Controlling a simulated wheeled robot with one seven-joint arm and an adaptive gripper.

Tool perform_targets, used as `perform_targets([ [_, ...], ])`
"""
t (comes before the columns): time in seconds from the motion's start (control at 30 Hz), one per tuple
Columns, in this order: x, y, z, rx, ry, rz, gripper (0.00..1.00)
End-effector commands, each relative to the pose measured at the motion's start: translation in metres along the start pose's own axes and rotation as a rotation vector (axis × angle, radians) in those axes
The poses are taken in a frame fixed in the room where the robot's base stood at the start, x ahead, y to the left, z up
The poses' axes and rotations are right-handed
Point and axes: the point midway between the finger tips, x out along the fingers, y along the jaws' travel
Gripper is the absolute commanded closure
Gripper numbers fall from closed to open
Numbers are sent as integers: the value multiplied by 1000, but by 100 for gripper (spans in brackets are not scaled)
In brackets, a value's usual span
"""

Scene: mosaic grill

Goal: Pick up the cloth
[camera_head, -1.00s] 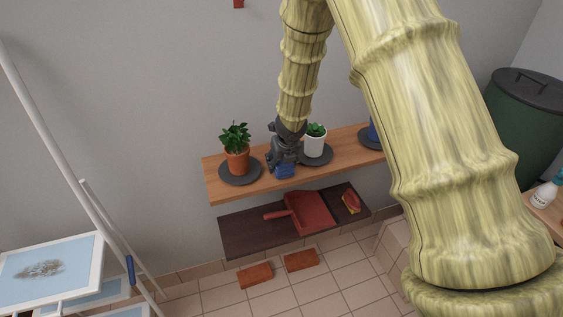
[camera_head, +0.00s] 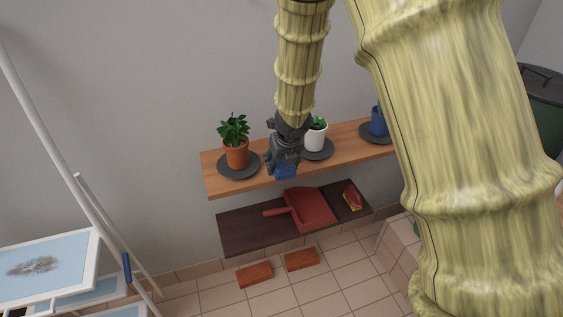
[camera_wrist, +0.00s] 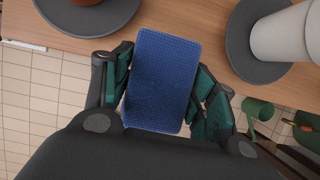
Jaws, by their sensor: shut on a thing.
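The cloth (camera_wrist: 162,82) is a blue, textured, rounded rectangle. In the wrist view it lies between the two fingers of my gripper (camera_wrist: 160,95), which is shut on it. In the head view the cloth (camera_head: 285,171) shows as a small blue patch under my gripper (camera_head: 284,165), at the front edge of the upper wooden shelf. Whether the cloth still touches the shelf cannot be told. Its far side is hidden by my gripper in the head view.
On the upper shelf (camera_head: 345,147), a potted plant in terracotta (camera_head: 237,155) stands left of my gripper, a white pot (camera_head: 315,137) close right and a blue pot (camera_head: 378,123) farther right. The lower shelf (camera_head: 240,232) holds a red dustpan (camera_head: 310,208). A drying rack (camera_head: 60,140) stands left.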

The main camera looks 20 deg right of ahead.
Motion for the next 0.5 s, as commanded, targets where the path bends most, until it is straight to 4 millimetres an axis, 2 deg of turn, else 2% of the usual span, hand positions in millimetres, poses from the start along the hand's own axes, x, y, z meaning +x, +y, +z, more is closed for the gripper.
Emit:
perform_targets([
  [0.03, 1, 3, -10, -2, -2, -2, 66],
  [0.23, -16, 13, -41, -2, -1, -2, 66],
  [0.5, -36, 24, -69, -2, -1, -1, 66],
])
